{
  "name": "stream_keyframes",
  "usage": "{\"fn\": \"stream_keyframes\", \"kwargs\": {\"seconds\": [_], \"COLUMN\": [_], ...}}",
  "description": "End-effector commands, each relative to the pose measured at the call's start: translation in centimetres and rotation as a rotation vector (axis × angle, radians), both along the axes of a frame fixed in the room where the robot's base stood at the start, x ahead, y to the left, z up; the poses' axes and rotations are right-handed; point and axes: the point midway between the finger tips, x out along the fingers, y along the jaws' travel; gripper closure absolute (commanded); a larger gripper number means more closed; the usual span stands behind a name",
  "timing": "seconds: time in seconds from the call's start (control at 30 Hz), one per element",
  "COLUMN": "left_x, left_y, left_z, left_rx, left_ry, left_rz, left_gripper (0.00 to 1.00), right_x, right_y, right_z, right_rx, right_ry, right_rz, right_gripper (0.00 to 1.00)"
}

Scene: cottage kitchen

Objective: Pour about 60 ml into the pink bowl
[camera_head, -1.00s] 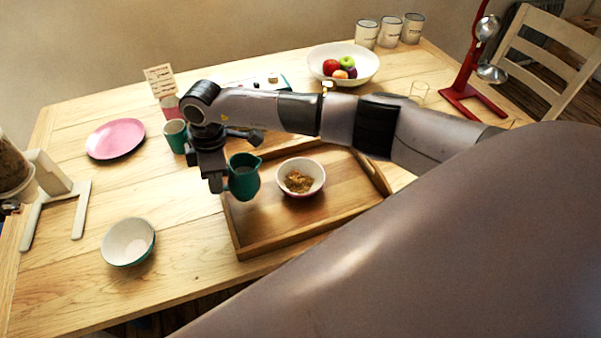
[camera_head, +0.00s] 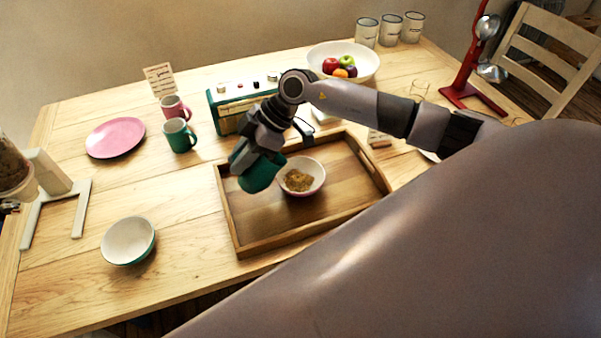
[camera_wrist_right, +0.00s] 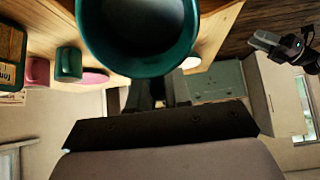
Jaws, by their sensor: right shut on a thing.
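The pink bowl (camera_head: 316,185), white inside, stands in the wooden tray and holds brown flakes. My right gripper (camera_head: 246,158) is shut on a green jug (camera_head: 262,174), just left of and above the bowl. The jug is tilted toward the bowl, and no stream shows. In the right wrist view the jug's wide round mouth (camera_wrist_right: 178,60) faces the camera, in front of the right gripper (camera_wrist_right: 158,92); its contents cannot be made out. A dark gripper-like part, probably my left gripper (camera_wrist_right: 268,42), shows at the right there; its jaws are unclear.
The wooden tray (camera_head: 272,241) has raised walls. A green mug (camera_head: 178,137), pink mug (camera_head: 172,108) and green radio-like box (camera_head: 228,118) stand behind. A pink plate (camera_head: 115,138) and a white-and-green bowl (camera_head: 128,241) are at left.

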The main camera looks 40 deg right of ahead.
Motion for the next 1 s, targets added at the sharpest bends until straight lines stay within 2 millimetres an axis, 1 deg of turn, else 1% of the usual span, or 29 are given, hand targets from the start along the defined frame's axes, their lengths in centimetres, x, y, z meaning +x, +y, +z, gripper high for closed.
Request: {"fn": "stream_keyframes", "kwargs": {"seconds": [0.03,0.23,1.0], "left_x": [0.0,0.0,0.0], "left_y": [0.0,0.0,0.0], "left_z": [0.1,0.1,0.2], "left_rx": [0.000,0.000,0.000], "left_ry": [0.000,0.000,-0.001], "left_rz": [0.000,0.000,0.001], "left_gripper": [0.61,0.61,0.61], "right_x": [0.1,-0.1,-0.3], "right_y": [-0.2,-0.6,-1.2], "right_z": [0.3,0.4,-0.2], "right_rx": [0.021,0.074,0.203], "right_ry": [-0.009,-0.027,-0.065], "right_rz": [-0.002,-0.003,-0.002], "right_gripper": [1.00,1.00,1.00]}}
